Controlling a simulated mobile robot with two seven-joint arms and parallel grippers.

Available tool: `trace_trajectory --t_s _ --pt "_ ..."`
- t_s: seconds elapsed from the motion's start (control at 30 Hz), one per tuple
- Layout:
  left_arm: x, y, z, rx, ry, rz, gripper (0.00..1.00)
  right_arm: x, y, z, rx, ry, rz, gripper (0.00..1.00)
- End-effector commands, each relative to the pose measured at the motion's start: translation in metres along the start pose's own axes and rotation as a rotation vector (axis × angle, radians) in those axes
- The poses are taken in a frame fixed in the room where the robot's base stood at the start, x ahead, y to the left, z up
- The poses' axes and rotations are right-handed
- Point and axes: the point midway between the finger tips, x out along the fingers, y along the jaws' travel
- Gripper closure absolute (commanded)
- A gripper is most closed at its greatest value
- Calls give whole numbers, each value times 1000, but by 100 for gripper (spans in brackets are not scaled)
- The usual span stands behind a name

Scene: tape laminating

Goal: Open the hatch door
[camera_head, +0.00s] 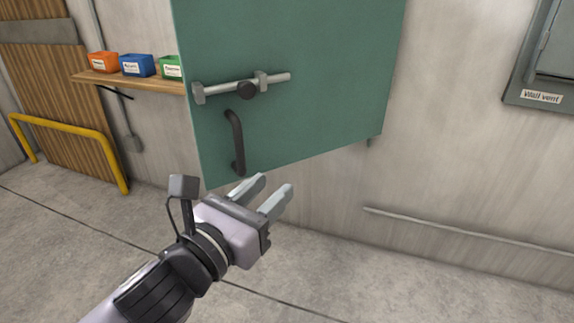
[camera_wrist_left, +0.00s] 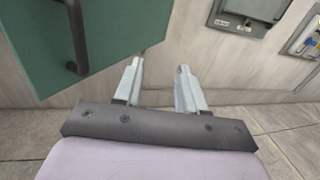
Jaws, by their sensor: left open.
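The green hatch door (camera_head: 310,60) stands on the wall in the head view, swung out at an angle, with its left edge nearer to me. A sliding bolt (camera_head: 270,83) with a dark knob runs across it. A black curved handle (camera_head: 236,140) sits below the bolt. My left gripper (camera_head: 272,189) is open and empty, below and to the right of the handle, apart from it. In the left wrist view the open fingers (camera_wrist_left: 158,78) point at bare wall, with the handle (camera_wrist_left: 77,40) and door (camera_wrist_left: 120,35) to the left. My right gripper is not in view.
A wooden shelf (camera_head: 140,82) with orange, blue and green bins is left of the door. A yellow rail (camera_head: 70,130) stands at far left. A wall vent (camera_head: 545,60) is at upper right. The floor in front is clear.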

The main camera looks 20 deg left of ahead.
Motion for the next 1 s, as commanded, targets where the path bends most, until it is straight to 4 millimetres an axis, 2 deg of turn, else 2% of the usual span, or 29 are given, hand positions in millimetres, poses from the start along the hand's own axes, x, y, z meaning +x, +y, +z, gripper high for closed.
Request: trace_trajectory --t_s 0.03,0.07,0.33,0.7,0.73,0.83,0.87,1.0 --pt "-3 0 5 0 6 2 60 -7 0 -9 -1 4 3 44" --pt "-5 0 5 0 6 1 60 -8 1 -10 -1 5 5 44" --pt "-15 -1 2 2 4 -5 60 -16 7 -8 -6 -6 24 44" --pt "-17 -1 0 4 2 -6 60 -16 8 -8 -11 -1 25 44" --pt "-17 -1 0 4 2 -7 63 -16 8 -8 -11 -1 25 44" --pt "-17 -1 -2 -12 6 -6 96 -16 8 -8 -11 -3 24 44" --pt "-16 -1 -3 -27 11 -6 100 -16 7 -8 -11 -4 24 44" --pt "-14 1 -22 -191 53 1 100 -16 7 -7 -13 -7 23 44"
